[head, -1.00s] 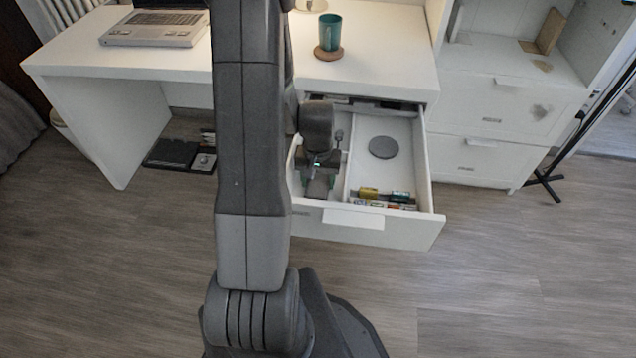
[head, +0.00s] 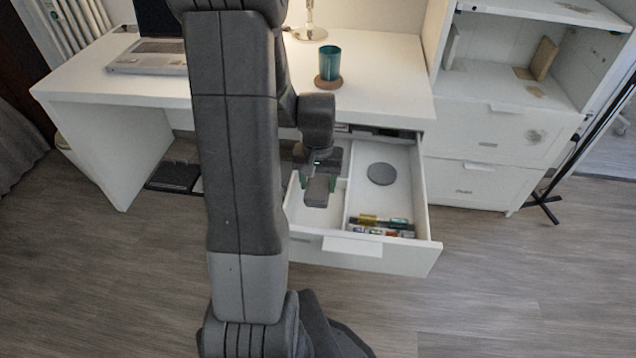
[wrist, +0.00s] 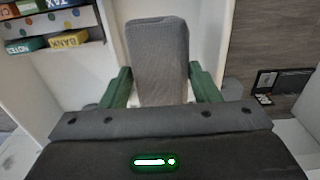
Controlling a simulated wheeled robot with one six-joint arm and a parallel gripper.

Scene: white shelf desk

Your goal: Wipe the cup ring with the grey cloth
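The grey cloth (head: 318,190) is a folded block above the left compartment of the open drawer (head: 382,257). My gripper (head: 319,171) is over that compartment, with the cloth jutting out from it. In the wrist view the cloth (wrist: 158,50) stands between the two green fingers of my gripper (wrist: 160,88), which press close on both its sides. A teal cup (head: 330,62) stands on a brown round coaster (head: 328,83) on the white desk (head: 385,70). I cannot make out a cup ring on the desk; my arm hides part of the top.
The drawer's right compartment holds a grey disc (head: 381,174) and several small boxes (head: 375,224). A laptop (head: 150,58) sits at the desk's left, a lamp (head: 310,25) at the back. A white cabinet (head: 490,125) stands right. The desk's right front is clear.

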